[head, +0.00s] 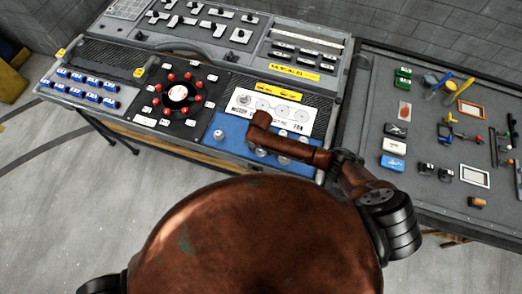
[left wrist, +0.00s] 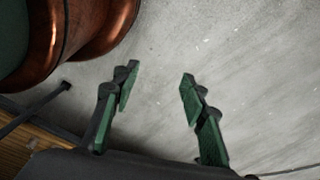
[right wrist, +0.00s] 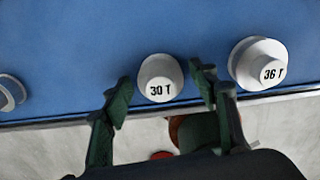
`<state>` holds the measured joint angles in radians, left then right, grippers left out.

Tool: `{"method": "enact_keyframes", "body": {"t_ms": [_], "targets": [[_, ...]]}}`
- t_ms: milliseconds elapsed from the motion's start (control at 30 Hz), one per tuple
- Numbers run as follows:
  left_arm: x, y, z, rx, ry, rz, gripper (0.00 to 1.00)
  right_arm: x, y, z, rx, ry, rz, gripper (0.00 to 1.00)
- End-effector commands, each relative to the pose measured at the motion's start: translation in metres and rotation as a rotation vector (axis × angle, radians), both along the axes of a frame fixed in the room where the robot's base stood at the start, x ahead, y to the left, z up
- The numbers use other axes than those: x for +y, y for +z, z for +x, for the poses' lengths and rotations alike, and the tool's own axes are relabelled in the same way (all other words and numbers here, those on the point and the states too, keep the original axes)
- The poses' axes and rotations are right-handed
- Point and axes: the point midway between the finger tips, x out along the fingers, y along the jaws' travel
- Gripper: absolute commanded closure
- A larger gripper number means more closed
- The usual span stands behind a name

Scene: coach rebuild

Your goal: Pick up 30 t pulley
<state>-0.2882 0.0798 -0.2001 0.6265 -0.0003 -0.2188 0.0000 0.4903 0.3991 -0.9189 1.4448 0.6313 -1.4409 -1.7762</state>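The 30 t pulley (right wrist: 160,82) is a white, round, stepped piece marked "30 T" near the edge of a blue panel (right wrist: 100,40) in the right wrist view. My right gripper (right wrist: 160,76) is open, with one green-padded finger on each side of it; I cannot tell whether they touch it. A larger pulley marked "36 T" (right wrist: 258,62) stands to its right, close to the right finger. In the head view my right arm covers part of the blue panel (head: 232,126), and the 30 t pulley cannot be made out. My left gripper (left wrist: 159,75) is open and empty above the floor.
The sloping console (head: 130,60) carries switches, red knobs (head: 171,77) and a white diagram plate (head: 270,106). A grey table (head: 380,90) with several small items stands at the right. A metal part (right wrist: 10,92) shows at the blue panel's left. Bare floor lies in front.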

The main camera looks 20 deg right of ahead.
Motion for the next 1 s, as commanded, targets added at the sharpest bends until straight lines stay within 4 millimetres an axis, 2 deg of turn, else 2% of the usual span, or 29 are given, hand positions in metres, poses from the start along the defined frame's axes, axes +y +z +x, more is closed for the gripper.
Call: {"method": "enact_keyframes", "body": {"t_ms": [100, 300, 600, 867, 1000], "targets": [[0.001, -0.001, -0.014, 0.017, 0.004, 0.001, 0.60, 0.000, 0.000, 0.000, 0.000, 0.000, 0.000, 0.56], [0.001, -0.002, -0.027, 0.033, 0.007, 0.002, 0.60, 0.000, 0.000, 0.000, 0.000, 0.000, 0.000, 0.70], [0.001, -0.001, -0.017, 0.021, 0.005, 0.001, 0.60, 0.000, 0.000, 0.000, 0.000, -0.001, 0.000, 0.89], [0.000, -0.001, -0.010, 0.011, 0.002, 0.000, 0.60, -0.001, 0.001, 0.000, 0.000, -0.001, -0.001, 0.89], [0.001, -0.001, -0.010, 0.012, 0.003, 0.000, 0.60, 0.000, 0.009, 0.001, 0.000, 0.000, 0.001, 0.89]]}}
